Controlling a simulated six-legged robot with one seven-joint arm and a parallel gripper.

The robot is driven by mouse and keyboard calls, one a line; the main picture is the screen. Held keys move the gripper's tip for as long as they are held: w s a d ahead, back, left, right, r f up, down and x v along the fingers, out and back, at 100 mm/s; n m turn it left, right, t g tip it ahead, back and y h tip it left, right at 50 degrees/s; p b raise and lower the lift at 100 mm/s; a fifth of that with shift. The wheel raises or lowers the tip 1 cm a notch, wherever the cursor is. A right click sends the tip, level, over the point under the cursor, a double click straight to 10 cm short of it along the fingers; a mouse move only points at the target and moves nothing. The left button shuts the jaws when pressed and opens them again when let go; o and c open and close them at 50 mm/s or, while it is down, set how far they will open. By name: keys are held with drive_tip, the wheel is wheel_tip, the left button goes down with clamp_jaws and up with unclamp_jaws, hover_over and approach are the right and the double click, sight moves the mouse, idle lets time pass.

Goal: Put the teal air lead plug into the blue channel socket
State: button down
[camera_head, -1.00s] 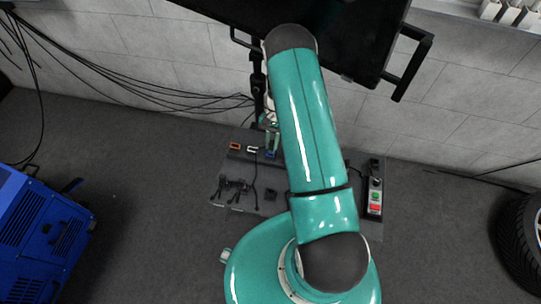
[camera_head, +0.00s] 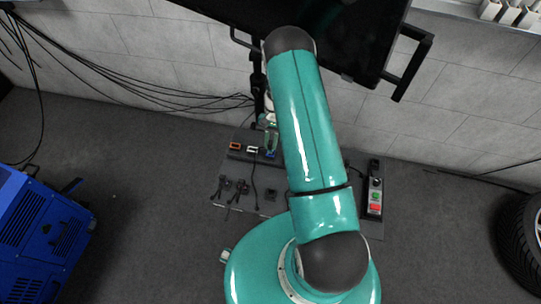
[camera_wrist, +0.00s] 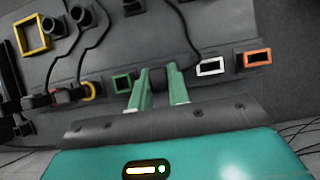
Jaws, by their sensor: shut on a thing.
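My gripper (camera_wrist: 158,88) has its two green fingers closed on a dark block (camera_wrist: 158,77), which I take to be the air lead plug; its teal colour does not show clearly. The fingers are at the socket row, between a green-framed socket (camera_wrist: 122,82) and a white-framed socket (camera_wrist: 210,67). In the head view my gripper (camera_head: 271,137) is partly hidden by my arm and stands right over the blue socket (camera_head: 270,154). In the wrist view the blue socket is hidden behind the fingers and block. I cannot tell whether the plug is inside it.
An orange-framed socket (camera_wrist: 257,57) and a yellow ring (camera_wrist: 91,90) are in the same row. Dark cables and plugs (camera_head: 240,186) lie on the panel's left. A switch box (camera_head: 375,193) stands at right. A large dark screen (camera_head: 320,40) hangs behind.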

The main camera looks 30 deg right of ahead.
drive_tip(key=shift+f, duration=1.15)
drive_tip(key=c, duration=1.3)
unclamp_jaws()
drive_tip(key=shift+o, duration=0.2)
drive_tip(key=shift+r, duration=0.3)
wheel_tip(320, 180, up, 2)
drive_tip(key=shift+r, duration=0.15)
drive_tip(key=s+a+r, duration=0.3)
drive_tip(key=s+r, duration=0.7)
drive_tip(key=s, duration=0.3)
drive_tip(key=shift+s+a, duration=0.25)
